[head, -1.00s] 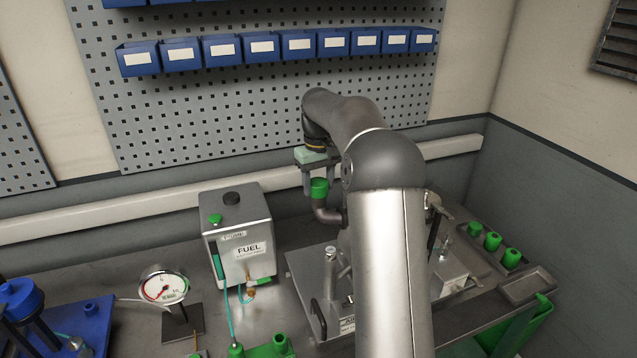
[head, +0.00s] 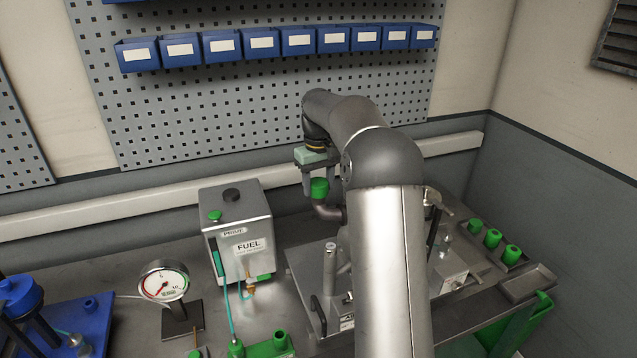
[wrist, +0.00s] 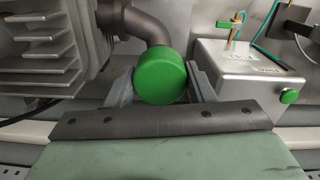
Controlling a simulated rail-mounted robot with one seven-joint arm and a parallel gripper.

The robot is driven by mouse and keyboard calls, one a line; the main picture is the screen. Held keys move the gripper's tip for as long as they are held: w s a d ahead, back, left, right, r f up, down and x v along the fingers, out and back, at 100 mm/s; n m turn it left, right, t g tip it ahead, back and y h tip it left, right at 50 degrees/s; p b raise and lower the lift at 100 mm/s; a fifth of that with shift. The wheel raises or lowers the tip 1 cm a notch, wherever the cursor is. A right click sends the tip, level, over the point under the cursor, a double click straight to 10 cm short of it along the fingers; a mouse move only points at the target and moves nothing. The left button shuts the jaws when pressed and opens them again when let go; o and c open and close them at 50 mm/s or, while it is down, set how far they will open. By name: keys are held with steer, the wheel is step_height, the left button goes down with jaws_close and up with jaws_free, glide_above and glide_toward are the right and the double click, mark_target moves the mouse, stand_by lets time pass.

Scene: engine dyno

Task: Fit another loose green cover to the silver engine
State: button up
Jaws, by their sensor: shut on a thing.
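My gripper (head: 318,184) is shut on a green cover (head: 320,189) at the end of the dark bent pipe (head: 330,212) of the silver engine. In the wrist view the round green cover (wrist: 160,77) sits between the two jaws, right at the pipe (wrist: 147,22)'s end. I cannot tell how far it is pushed on. The finned engine (wrist: 45,45) shows at left in the wrist view; my arm hides most of it in the head view. Several loose green covers (head: 492,238) stand in a row on the right of the bench.
A silver fuel tank (head: 238,235) stands left of the pipe, close to my gripper in the wrist view. A gauge (head: 164,282) and blue equipment (head: 22,300) are further left. An empty grey tray (head: 527,284) is at the right.

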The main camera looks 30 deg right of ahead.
mark_target(319, 182)
steer(key=shift+f, duration=0.15)
steer(key=shift+f+b, duration=0.3)
steer(key=shift+f, duration=0.25)
steer(key=o, duration=1.5)
steer(key=shift+r+p, duration=0.9)
steer(key=shift+r, duration=2.6)
